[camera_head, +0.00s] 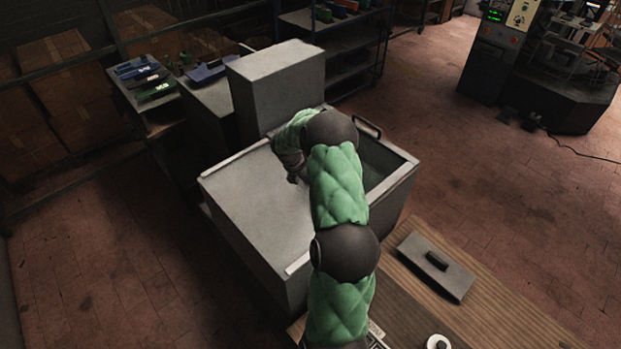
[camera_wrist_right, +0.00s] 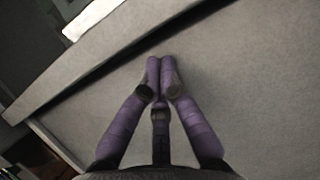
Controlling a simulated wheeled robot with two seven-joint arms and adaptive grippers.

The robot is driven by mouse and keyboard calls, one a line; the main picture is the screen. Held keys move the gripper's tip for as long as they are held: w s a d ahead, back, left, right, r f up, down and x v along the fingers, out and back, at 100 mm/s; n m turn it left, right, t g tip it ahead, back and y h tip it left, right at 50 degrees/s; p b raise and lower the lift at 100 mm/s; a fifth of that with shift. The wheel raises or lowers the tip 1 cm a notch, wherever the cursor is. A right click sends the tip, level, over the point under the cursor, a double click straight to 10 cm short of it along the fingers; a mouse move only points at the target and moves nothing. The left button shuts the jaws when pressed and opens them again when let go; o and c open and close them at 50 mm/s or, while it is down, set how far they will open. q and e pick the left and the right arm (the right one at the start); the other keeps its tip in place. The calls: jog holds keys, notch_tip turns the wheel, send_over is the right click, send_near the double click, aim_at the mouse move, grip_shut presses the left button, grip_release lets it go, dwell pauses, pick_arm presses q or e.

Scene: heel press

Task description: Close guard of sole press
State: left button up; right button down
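The sole press is a grey box-shaped machine (camera_head: 250,205) with a taller grey block (camera_head: 278,85) at its back. At its right side is a framed opening or window, which I take for the guard (camera_head: 400,172), with a dark handle (camera_head: 367,127) at its far edge. My right arm crosses the machine and hides part of it. My right gripper (camera_head: 293,178) is over the grey top; I cannot tell if it touches. In the right wrist view its purple fingers (camera_wrist_right: 160,65) meet at the tips with nothing between them, in front of a grey surface. My left gripper is out of view.
A wooden table (camera_head: 500,318) at the front right holds a grey plate with a black handle (camera_head: 437,261) and a white roll (camera_head: 438,342). Cardboard boxes (camera_head: 60,95) and shelving (camera_head: 345,65) stand behind. Another machine (camera_head: 490,55) is at the back right. Floor is clear between.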

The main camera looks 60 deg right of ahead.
jog(key=a, duration=0.1)
jog(key=a+r, duration=0.1)
jog(key=a, duration=0.1)
jog(key=shift+w+r, duration=0.35)
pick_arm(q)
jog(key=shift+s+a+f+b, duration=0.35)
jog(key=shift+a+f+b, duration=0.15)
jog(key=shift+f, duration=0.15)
pick_arm(e)
jog(key=v, duration=0.8)
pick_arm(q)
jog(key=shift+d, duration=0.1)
pick_arm(e)
jog(key=shift+r, duration=0.15)
